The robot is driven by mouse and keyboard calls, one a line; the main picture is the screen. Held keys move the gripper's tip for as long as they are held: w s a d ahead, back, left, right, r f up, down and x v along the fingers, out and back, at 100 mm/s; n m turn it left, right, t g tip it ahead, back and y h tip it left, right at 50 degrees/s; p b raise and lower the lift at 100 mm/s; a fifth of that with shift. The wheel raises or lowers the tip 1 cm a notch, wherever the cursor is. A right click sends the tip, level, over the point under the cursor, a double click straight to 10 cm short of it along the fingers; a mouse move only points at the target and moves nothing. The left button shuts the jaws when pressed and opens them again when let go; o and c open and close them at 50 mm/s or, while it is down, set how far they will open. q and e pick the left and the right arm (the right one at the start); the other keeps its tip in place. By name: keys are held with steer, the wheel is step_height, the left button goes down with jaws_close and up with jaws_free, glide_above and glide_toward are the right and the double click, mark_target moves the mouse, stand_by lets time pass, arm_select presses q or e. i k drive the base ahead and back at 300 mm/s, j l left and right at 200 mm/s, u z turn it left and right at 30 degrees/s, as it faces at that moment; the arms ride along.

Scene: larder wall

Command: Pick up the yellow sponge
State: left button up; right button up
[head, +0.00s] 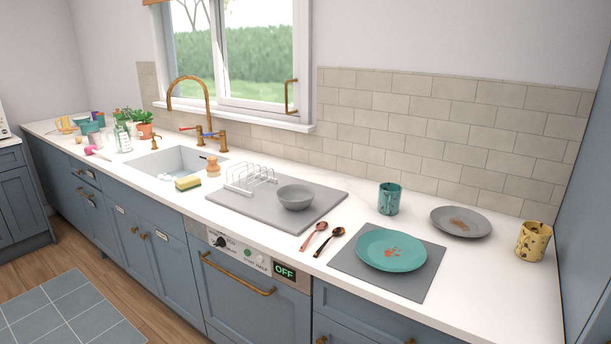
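The yellow sponge (188,183) lies flat on the white countertop, just in front of the sink's right part. It has a yellow body with a dark green layer. Nothing rests on it. Neither of my grippers shows in the head view.
The sink (172,160) with a brass tap (203,110) is behind the sponge. A grey drying mat (322,204) with a rack (250,178) and a bowl (295,197) lies to its right. A teal plate (391,251) sits farther right.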

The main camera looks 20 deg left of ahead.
mark_target(183, 185)
steer(key=i+j+z, duration=0.25)
steer(key=j, duration=0.8)
steer(key=j+z, duration=0.3)
steer(key=j, duration=0.75)
steer(key=j+z, duration=0.25)
steer(key=j, duration=1.1)
steer(key=k+j+z, duration=0.1)
steer(key=j+z, duration=0.15)
steer(key=j, duration=1.1)
